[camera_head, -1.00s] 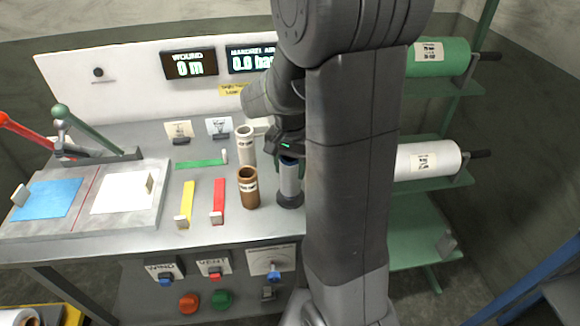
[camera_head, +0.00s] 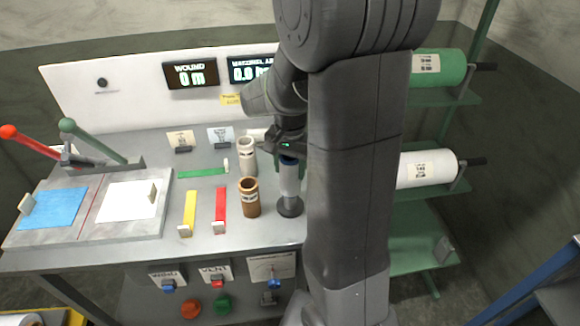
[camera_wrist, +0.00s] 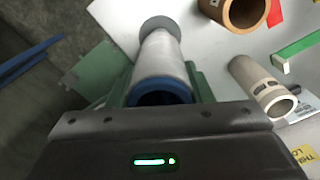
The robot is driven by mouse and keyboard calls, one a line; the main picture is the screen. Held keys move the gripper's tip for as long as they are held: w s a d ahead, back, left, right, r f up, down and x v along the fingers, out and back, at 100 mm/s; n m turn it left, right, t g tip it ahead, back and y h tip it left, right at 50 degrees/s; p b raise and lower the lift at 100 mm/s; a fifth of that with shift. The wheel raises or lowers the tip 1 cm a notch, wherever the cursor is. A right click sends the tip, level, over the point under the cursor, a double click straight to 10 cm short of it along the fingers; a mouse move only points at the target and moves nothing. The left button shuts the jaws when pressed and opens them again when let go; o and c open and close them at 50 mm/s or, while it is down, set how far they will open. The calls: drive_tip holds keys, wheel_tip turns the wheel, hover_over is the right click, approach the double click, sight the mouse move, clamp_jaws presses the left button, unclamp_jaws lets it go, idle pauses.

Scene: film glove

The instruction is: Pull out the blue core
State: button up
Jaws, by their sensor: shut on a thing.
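The blue core shows as a dark blue ring (camera_wrist: 160,98) at the near end of a pale grey cylinder (camera_wrist: 162,58) in the wrist view. In the head view a blue band (camera_head: 288,160) shows at the top of this upright cylinder (camera_head: 289,182), just under my gripper (camera_head: 286,147). The cylinder stands on a round dark base (camera_head: 290,207) at the bench's front. My gripper is shut on the blue core, with green finger parts on both sides of it in the wrist view. The arm hides the area right of it.
A brown core (camera_head: 249,198) and a beige core (camera_head: 247,155) stand close to the left. Red (camera_head: 221,208) and yellow (camera_head: 188,212) strips lie further left. Displays (camera_head: 190,75) stand behind; film rolls (camera_head: 427,170) hang at the right.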

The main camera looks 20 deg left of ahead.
wheel_tip(320, 180, up, 7)
drive_tip(key=p, duration=0.5)
idle(0.9)
idle(0.4)
drive_tip(key=shift+r, duration=1.4)
